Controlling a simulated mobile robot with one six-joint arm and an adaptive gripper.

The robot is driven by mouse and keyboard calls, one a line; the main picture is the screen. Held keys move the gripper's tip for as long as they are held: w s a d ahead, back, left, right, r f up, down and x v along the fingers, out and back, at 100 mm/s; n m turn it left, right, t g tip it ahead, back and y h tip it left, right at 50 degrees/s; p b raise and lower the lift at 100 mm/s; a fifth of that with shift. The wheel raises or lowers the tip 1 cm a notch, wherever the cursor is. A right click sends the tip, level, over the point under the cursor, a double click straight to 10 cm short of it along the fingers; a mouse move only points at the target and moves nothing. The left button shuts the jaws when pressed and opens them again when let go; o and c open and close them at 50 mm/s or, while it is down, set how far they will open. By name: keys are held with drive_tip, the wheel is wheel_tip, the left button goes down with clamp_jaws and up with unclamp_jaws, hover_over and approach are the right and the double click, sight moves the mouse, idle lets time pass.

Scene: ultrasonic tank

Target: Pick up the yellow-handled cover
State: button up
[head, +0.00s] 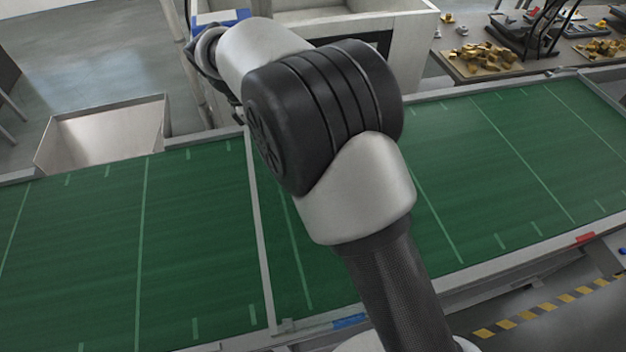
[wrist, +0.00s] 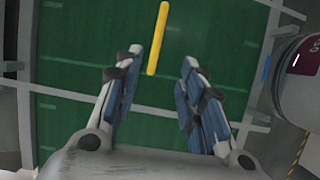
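A yellow bar (wrist: 157,38), which looks like the cover's handle, shows in the upper middle of the wrist view over the green surface. I cannot make out the cover's body around it. My gripper (wrist: 161,57) is open, with its two blue-padded fingers spread apart and nothing held between them. The bar's lower end appears between the fingertips, nearer the left one; I cannot tell how far below them it is. In the head view my arm blocks the middle, and neither the yellow handle nor the fingers can be clearly seen.
Green conveyor belts (head: 90,240) with grey metal edges run across the head view. A pale open tank (head: 350,22) stands behind them. A metal bin (head: 105,133) is at the left. Brass parts (head: 484,57) and a black rack (head: 525,35) are on a table at the back right.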

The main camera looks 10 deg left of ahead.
drive_tip(key=b+x, duration=0.1)
drive_tip(key=x, duration=0.9)
drive_tip(key=shift+w+f, duration=0.1)
drive_tip(key=shift+f, duration=0.05)
drive_tip(key=b+x, duration=0.1)
drive_tip(key=x, duration=0.4)
drive_tip(key=shift+w+d+f, duration=0.1)
drive_tip(key=shift+w+f, duration=0.15)
drive_tip(key=shift+f, duration=0.05)
drive_tip(key=shift+f, duration=0.3)
drive_tip(key=shift+c, duration=0.6)
clamp_jaws()
drive_tip(key=shift+r, duration=0.1)
